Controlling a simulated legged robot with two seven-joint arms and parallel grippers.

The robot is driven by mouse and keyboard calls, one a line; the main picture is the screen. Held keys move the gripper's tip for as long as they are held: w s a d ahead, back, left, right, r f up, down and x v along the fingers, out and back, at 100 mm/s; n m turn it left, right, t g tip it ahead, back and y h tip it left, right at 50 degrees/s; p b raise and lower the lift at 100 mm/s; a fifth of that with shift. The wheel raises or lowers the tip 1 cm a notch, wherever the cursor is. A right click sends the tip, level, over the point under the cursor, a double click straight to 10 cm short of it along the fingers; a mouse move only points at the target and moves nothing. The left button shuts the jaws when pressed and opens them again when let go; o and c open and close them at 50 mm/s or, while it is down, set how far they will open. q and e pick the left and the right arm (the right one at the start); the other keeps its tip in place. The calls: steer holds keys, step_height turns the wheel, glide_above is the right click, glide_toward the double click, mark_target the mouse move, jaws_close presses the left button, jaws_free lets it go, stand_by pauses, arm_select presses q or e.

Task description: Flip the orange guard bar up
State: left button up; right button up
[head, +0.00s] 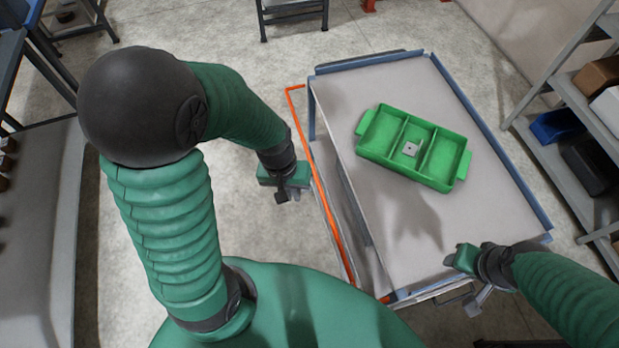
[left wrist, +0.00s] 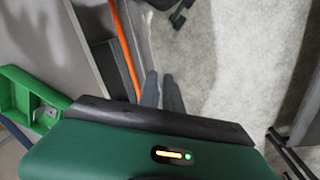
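The orange guard bar (head: 325,200) is a long thin bar along the left side of the cart (head: 400,245), with a short bent end at its far corner. It sits lower than the cart top and stands out a little from the side. My left gripper (head: 288,194) is just left of the bar, apart from it, with nothing held. In the left wrist view the two dark fingers (left wrist: 161,88) show a narrow gap, and the bar (left wrist: 124,48) passes to their left. My right gripper (head: 472,285) is at the cart's near right edge; its fingers are unclear.
A green divided tray (head: 375,155) with a small grey part (head: 410,149) in it stands on the cart. A shelf (head: 555,165) with bins is at right. A dark table frame (head: 292,12) stands at the back.

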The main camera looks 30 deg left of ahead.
arm_select(q)
steer(key=f+n+h, duration=0.1)
steer(key=n, duration=0.1)
steer(key=a+f+n+h, duration=0.1)
steer(key=f+n, duration=0.1)
steer(key=f+n+g+h, duration=0.1)
steer(key=f+n, duration=0.1)
steer(key=shift+a+p, duration=0.4)
jaws_close()
steer(key=w+a+f+n+t+h+p, duration=0.2)
steer(key=w+a+f+n+t+h, duration=0.4)
steer(key=n, duration=1.1)
steer(key=w+d+f+t+y+p, duration=0.1)
steer(key=w+d+f+t+p, duration=0.1)
steer(key=w+d+f+p, duration=0.2)
steer(key=shift+w+d+f+t+y, duration=0.3)
steer(key=shift+w+d+t, duration=0.1)
steer(key=shift+w, duration=0.85)
steer(key=shift+w+a, duration=0.1)
steer(key=shift+a, duration=0.05)
